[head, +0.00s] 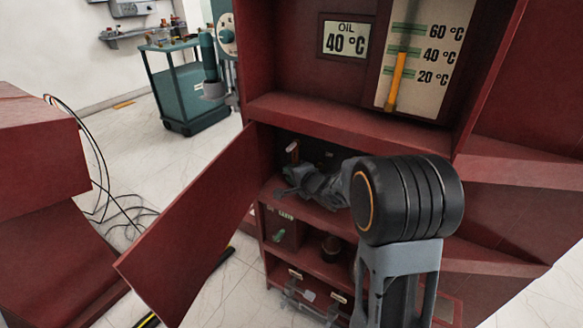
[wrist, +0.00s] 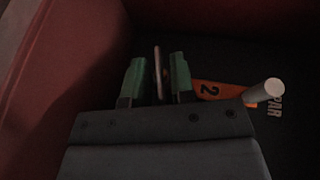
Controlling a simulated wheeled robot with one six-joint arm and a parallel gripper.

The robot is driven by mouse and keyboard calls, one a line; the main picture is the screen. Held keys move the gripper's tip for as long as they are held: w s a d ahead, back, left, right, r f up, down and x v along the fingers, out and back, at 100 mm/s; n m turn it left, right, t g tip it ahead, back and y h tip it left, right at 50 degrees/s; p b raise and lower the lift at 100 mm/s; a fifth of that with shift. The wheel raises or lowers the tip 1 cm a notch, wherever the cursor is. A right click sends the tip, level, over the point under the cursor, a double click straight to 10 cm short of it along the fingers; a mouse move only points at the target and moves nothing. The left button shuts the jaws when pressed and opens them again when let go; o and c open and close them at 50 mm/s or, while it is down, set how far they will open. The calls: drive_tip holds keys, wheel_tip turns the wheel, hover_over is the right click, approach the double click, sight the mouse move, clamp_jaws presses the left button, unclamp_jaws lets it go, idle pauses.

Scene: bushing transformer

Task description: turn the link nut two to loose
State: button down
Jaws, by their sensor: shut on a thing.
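My gripper (wrist: 157,78) shows in the wrist view with two green-tipped fingers. They are shut on a thin, pinkish-grey upright piece (wrist: 158,66), which I take to be link nut two. In the head view my gripper (head: 294,182) reaches into the open red compartment. The nut itself cannot be made out there.
A pale rod (wrist: 265,92) stands right of the tag, beside the letters "PAR". The red cabinet door (head: 190,235) hangs open on the left. Above are an oil display (head: 345,39) reading 40 °C and a thermometer (head: 398,75). A lower shelf holds a dark round knob (head: 331,248).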

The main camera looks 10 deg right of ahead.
drive_tip(key=shift+r+n+g+h+p, duration=0.2)
drive_tip(key=shift+r+g+h+p, duration=0.25)
drive_tip(key=shift+p, duration=1.5)
drive_tip(key=shift+r+n+g+h+p, duration=0.1)
drive_tip(key=shift+n+g+h+p, duration=0.3)
drive_tip(key=shift+p, duration=1.55)
drive_tip(key=shift+w+f+g+p, duration=0.1)
drive_tip(key=shift+f+g+p, duration=0.25)
drive_tip(key=shift+g+p, duration=0.55)
drive_tip(key=shift+t, duration=0.25)
drive_tip(key=c, duration=1.3)
unclamp_jaws()
drive_tip(key=shift+p+v, duration=2.35)
drive_tip(key=shift+v, duration=4.55)
drive_tip(key=shift+a, duration=0.15)
